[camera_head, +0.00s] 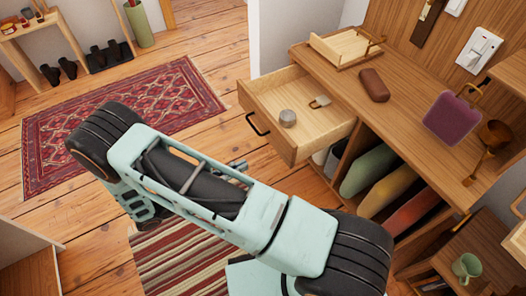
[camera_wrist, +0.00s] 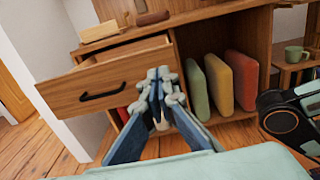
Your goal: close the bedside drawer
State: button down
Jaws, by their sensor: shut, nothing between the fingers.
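The bedside drawer (camera_head: 298,108) is pulled well out of the wooden cabinet in the head view. A small grey round item (camera_head: 288,117) and a small tan item (camera_head: 319,101) lie inside. Its front with the black bar handle (camera_head: 257,124) faces left; the front (camera_wrist: 65,97) and handle (camera_wrist: 103,91) also show in the wrist view. My gripper (camera_wrist: 158,84) is shut and empty, overlapping the right end of the drawer front in the wrist view. I cannot tell whether it touches. In the head view my arm mostly hides it.
The cabinet top (camera_head: 405,112) holds a wooden tray (camera_head: 345,48), a brown case (camera_head: 373,84) and a purple board (camera_head: 452,118). Several coloured cushions, one green (camera_head: 368,170), stand in the open compartment below. Floor with a red rug (camera_head: 130,105) lies left of the drawer.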

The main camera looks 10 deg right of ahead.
aim_at(288, 143)
jog(key=b+x, duration=0.2)
jog(key=x, duration=1.1)
jog(key=shift+d, duration=0.3)
jog(key=shift+w+d, duration=0.1)
jog(key=shift+d, duration=0.05)
jog(key=p+x, duration=0.1)
jog(key=x, duration=2)
jog(key=shift+d, duration=0.4)
jog(key=shift+w+f, duration=0.1)
